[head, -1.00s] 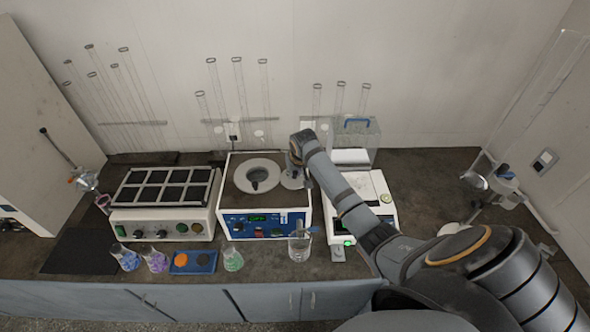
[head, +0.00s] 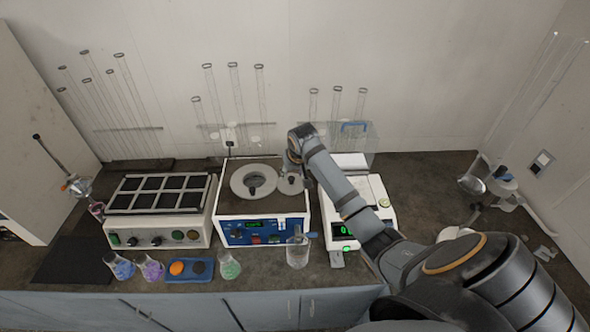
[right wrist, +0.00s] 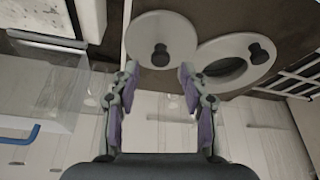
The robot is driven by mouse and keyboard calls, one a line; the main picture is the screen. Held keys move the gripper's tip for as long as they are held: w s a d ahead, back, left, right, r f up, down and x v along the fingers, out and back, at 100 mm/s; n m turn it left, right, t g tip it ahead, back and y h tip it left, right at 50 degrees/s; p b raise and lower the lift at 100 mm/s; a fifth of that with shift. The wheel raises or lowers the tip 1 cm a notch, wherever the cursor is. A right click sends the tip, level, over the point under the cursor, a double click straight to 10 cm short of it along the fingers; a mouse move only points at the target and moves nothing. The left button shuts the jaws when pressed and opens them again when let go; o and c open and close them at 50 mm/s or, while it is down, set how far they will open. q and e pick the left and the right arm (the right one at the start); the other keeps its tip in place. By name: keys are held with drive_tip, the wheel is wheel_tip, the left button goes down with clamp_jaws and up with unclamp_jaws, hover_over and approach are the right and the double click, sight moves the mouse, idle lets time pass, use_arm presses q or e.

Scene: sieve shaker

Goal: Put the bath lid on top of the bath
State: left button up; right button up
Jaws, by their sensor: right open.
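The bath (head: 263,232) is a white box with a blue front panel and a dark top. A pale ring (head: 240,180) surrounds its round opening, with a black knob-like piece at the opening. The bath lid (head: 291,185), a flat grey disc with a black knob, lies beside the ring on the right. In the right wrist view the lid (right wrist: 147,30) is left of the ring (right wrist: 215,62). My right gripper (right wrist: 158,72) is open and empty, its fingers apart on either side below the lid's knob. It hovers over the lid in the head view (head: 292,172). My left gripper is out of view.
A shaker (head: 160,230) stands left of the bath, a balance (head: 372,195) to the right. A clear box (head: 360,140) with a blue handle is behind the balance. A beaker (head: 297,252) and several small flasks line the front. The counter beyond the balance has free room.

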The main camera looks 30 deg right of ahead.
drive_tip(key=b+v, duration=0.2)
drive_tip(key=v, duration=0.6)
